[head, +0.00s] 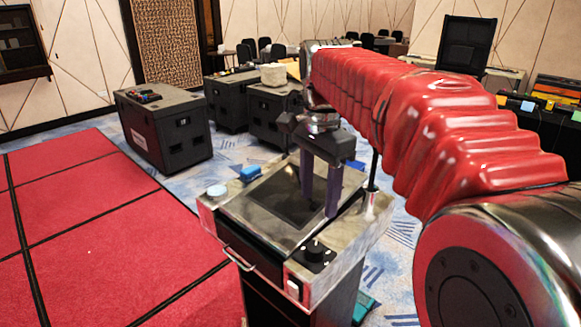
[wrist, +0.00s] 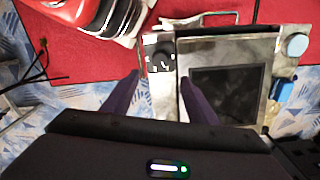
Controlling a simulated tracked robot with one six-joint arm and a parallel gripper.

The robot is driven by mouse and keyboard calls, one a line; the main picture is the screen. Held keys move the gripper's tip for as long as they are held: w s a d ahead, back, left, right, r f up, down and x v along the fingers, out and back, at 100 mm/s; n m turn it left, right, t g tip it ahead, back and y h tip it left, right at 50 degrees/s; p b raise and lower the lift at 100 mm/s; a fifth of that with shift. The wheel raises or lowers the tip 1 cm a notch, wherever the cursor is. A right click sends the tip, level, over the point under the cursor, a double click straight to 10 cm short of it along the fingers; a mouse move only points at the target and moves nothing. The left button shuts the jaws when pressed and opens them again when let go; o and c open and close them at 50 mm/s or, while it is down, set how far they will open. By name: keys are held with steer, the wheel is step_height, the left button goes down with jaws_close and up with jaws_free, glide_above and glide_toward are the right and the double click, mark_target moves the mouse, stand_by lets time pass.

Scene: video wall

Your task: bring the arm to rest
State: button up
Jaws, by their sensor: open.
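My gripper (head: 319,190) points down over a metal-topped console (head: 230,212) in the head view, with its two dark fingers spread apart and nothing between them. My red-sleeved arm reaches to it from the right. In the wrist view my gripper (wrist: 158,95) is also open and empty, with the console's metal top (wrist: 212,60) beneath and beyond the fingers. Whether the fingertips touch the console cannot be told.
The console bears a dark screen (wrist: 230,93), a black knob (head: 315,250), a light-blue round button (head: 216,191) and a blue object (head: 250,173). Black cases (head: 165,130) stand behind at left. Red flooring (head: 90,230) lies open at left.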

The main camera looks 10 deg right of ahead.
steer(key=f+n, duration=0.3)
steer(key=s+f+n+t, duration=0.1)
steer(key=f+n, duration=0.2)
steer(key=n, duration=0.1)
steer(key=shift+s+t, duration=0.2)
steer(key=shift+t, duration=0.1)
steer(key=s+f+n+t, duration=0.2)
steer(key=s+n, duration=0.1)
steer(key=s, duration=0.5)
steer(key=s+f+n+t, duration=0.2)
steer(key=s+f+n, duration=0.1)
steer(key=s, duration=0.6)
steer(key=shift+a+f+n, duration=0.25)
steer(key=shift+a+n, duration=0.05)
steer(key=shift+a, duration=0.15)
steer(key=shift+c, duration=0.4)
